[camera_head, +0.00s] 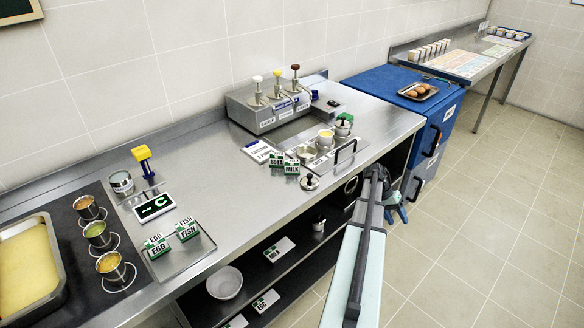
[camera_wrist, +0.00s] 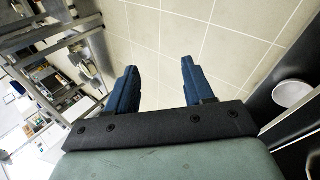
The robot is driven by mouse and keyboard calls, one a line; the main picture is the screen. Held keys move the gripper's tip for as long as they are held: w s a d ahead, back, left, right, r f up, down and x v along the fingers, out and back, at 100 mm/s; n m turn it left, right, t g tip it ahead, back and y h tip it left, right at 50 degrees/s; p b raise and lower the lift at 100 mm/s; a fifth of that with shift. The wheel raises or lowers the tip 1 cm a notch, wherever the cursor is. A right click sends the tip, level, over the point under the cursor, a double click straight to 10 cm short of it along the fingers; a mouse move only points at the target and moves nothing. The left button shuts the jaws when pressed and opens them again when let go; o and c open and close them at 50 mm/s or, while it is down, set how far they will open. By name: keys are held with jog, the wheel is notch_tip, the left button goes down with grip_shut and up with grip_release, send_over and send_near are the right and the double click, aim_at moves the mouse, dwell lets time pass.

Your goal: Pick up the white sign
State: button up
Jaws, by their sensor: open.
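Several small signs with white faces show in the head view, and I cannot tell which one is meant by the white sign. Green-and-white MILK (camera_head: 291,167) and SOYA (camera_head: 277,160) signs stand mid-counter. EGG (camera_head: 157,246) and FISH (camera_head: 187,229) signs stand on a metal tray at the left. A white card with a blue edge (camera_head: 259,150) lies by the pump dispenser. White cards with green labels (camera_head: 279,249) lie on the shelf below. My gripper (camera_head: 398,207) is off the counter's front edge, above the floor. Its two blue fingers (camera_wrist: 158,82) are apart with nothing between them.
The steel counter (camera_head: 225,205) has bare room in its middle. A pump dispenser (camera_head: 272,107) stands at the wall. A blue cabinet (camera_head: 385,88) stands beyond. A white bowl (camera_head: 224,282) sits on the lower shelf.

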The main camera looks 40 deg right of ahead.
jog(key=w+d+r+m+t+h, duration=0.1)
jog(key=w+r+m+t, duration=0.1)
jog(key=w+r+m, duration=0.35)
jog(key=w+d+r+m+t, duration=0.1)
jog(key=w+r+m, duration=0.1)
jog(key=r, duration=0.6)
jog(key=w+d+r+m+t+h, duration=0.1)
jog(key=w+r+m+t, duration=0.1)
jog(key=w+r+m, duration=0.3)
notch_tip(320, 180, up, 16)
jog(key=t+y, duration=0.5)
jog(key=y, duration=0.2)
send_over(292, 161)
jog(key=s+d, duration=0.3)
jog(key=d, duration=0.1)
jog(key=shift+n, duration=0.45)
jog(key=x, duration=1.3)
jog(key=shift+s+a+f, duration=0.15)
jog(key=shift+a, duration=0.05)
